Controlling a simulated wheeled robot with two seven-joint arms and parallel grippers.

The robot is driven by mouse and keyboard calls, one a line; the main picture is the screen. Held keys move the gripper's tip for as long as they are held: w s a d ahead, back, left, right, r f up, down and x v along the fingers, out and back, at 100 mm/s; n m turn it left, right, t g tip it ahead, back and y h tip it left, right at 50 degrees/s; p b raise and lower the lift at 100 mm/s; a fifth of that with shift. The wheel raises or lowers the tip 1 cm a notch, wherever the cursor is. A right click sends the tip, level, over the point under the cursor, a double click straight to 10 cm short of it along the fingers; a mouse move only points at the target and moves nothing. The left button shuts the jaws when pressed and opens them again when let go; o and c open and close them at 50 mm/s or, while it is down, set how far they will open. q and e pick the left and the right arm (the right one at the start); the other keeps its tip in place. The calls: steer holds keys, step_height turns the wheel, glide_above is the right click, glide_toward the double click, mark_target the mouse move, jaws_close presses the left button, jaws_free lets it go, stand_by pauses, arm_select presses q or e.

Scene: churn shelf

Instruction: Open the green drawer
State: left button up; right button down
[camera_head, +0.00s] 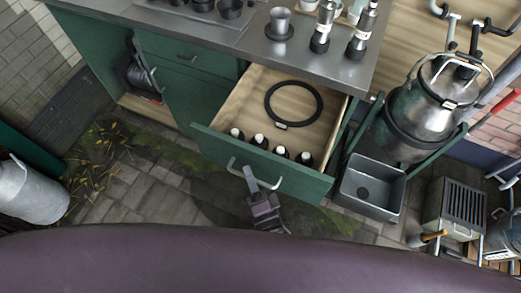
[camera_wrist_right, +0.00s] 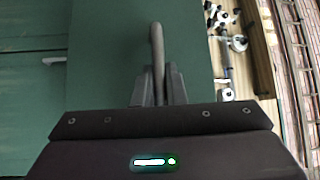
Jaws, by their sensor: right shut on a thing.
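The green drawer (camera_head: 285,178) stands pulled out from the green cabinet under the metal counter in the head view. Its light wooden inside shows a black ring and several dark bottles with white tops. My right gripper (camera_head: 255,187) is shut on the drawer's grey bar handle, at the drawer's front. In the right wrist view the gripper (camera_wrist_right: 159,85) has its fingers on both sides of the handle (camera_wrist_right: 157,45), against the green drawer front (camera_wrist_right: 110,60). My left gripper is not in view.
A grey sink-like basin (camera_head: 370,188) stands close to the right of the drawer, with a metal churn (camera_head: 412,120) behind it. A grey heater-like box (camera_head: 455,207) is at the right. The paved floor left of the drawer is mostly clear.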

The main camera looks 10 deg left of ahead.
steer(key=shift+s+a+p, duration=0.1)
steer(key=shift+s+a, duration=0.15)
steer(key=shift+s, duration=0.5)
steer(key=shift+s+a+p, duration=0.15)
steer(key=shift+s+a, duration=0.05)
steer(key=shift+s, duration=0.5)
steer(key=shift+s+a+p, duration=0.1)
steer(key=shift+s+a, duration=0.15)
steer(key=shift+s, duration=0.5)
steer(key=c, duration=1.5)
jaws_free()
steer(key=shift+b+v, duration=0.5)
steer(key=shift+v, duration=3.4)
